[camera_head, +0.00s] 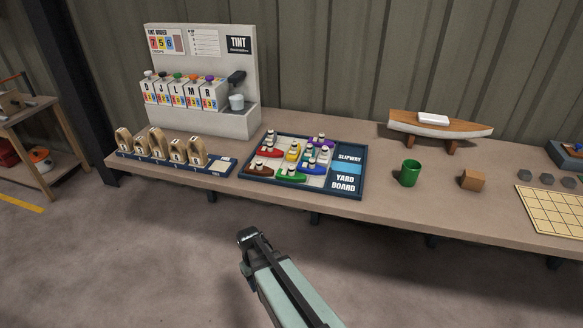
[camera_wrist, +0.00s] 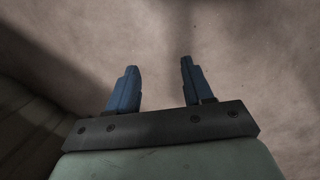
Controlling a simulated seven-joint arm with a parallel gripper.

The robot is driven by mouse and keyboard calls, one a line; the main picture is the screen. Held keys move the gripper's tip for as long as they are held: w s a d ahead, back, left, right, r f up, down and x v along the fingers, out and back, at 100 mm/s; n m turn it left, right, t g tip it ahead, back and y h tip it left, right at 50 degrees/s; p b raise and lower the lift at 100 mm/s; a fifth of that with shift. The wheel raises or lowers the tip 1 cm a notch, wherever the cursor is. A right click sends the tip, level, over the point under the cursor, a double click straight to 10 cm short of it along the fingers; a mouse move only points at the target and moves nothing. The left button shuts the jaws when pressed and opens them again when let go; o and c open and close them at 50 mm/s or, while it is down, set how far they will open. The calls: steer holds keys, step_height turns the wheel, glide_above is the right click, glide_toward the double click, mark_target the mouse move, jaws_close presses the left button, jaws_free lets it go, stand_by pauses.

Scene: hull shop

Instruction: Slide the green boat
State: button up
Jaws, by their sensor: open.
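The green boat (camera_head: 290,174) lies near the front edge of the yard board (camera_head: 345,188), a dark blue framed tray on the bench. A brown-red boat (camera_head: 258,170) is to its left. Red, yellow, blue and purple boats crowd around and behind it. The board's right side carries a light blue patch marked SLIPWAY (camera_head: 347,168). My gripper (camera_wrist: 156,80) is open and empty in the wrist view, with only bare floor beyond its two blue fingers. In the head view my arm is in front of the bench, below and apart from the board.
Left of the board is a rack of wooden pieces (camera_head: 172,158), with a tint dispenser (camera_head: 215,115) behind. To the right are a green cup (camera_head: 409,173), a wooden block (camera_head: 473,180), a model boat on a stand (camera_head: 437,128) and a grid board (camera_head: 552,208).

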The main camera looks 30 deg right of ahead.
steer(key=w+d+r+t, duration=0.2)
steer(key=w+r, duration=0.8)
steer(key=r, duration=0.1)
step_height(320, 180, up, 30)
steer(key=f+t, duration=0.1)
steer(key=t, duration=0.4)
glide_above(292, 166)
steer(key=s, duration=0.5)
steer(key=shift+m, duration=0.4)
steer(key=x, duration=1.3)
steer(key=shift+s+a+f, duration=0.2)
steer(key=shift+s+a, duration=0.1)
steer(key=shift+a, duration=0.05)
steer(key=shift+c, duration=0.3)
steer(key=shift+g, duration=0.3)
jaws_close()
